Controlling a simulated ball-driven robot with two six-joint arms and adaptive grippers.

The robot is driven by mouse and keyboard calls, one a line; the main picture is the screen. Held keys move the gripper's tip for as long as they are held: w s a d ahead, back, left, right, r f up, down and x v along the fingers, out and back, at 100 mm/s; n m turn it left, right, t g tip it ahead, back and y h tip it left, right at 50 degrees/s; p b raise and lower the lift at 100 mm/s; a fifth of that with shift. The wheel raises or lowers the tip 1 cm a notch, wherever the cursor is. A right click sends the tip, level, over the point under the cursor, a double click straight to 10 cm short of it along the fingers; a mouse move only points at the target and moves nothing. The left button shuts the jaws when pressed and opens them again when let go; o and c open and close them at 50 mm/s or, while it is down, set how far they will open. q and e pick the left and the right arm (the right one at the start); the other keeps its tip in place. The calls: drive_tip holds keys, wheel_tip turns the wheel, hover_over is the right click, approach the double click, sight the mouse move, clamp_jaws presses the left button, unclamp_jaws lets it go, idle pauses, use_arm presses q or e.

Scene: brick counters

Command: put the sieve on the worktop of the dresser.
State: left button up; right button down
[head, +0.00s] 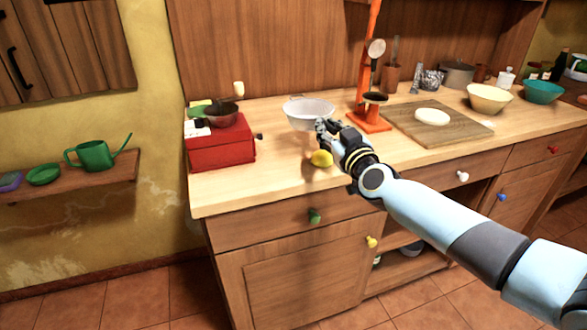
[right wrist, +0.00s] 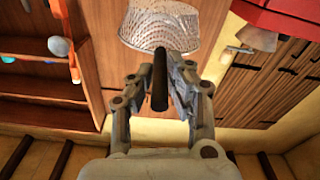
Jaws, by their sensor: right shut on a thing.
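The sieve is a white mesh bowl (head: 308,113) with a dark handle. My right gripper (head: 324,128) is shut on the handle and holds the sieve over the wooden worktop (head: 270,155) of the dresser, between the red box and the orange stand. I cannot tell whether the bowl touches the worktop. In the right wrist view the mesh bowl (right wrist: 160,25) is beyond the fingers (right wrist: 160,82), with the dark handle between them. The gripper hides part of the handle in the head view. My left gripper is not in view.
A yellow lemon (head: 321,158) lies just below the gripper. A red box (head: 220,152) with a bowl on it stands left. An orange stand (head: 369,122) and a cutting board (head: 420,135) are right. The worktop's front left is clear.

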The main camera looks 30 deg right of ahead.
drive_tip(key=a+f+b, duration=0.5)
drive_tip(key=a+f, duration=0.3)
drive_tip(key=f, duration=0.1)
drive_tip(key=shift+s+a+b, duration=0.15)
drive_tip(key=shift+s+b, duration=0.25)
drive_tip(key=shift+s, duration=0.05)
drive_tip(key=c, duration=1.7)
unclamp_jaws()
drive_tip(key=shift+f, duration=0.15)
drive_tip(key=shift+c, duration=0.2)
drive_tip(key=o, duration=0.5)
drive_tip(key=shift+c, duration=0.2)
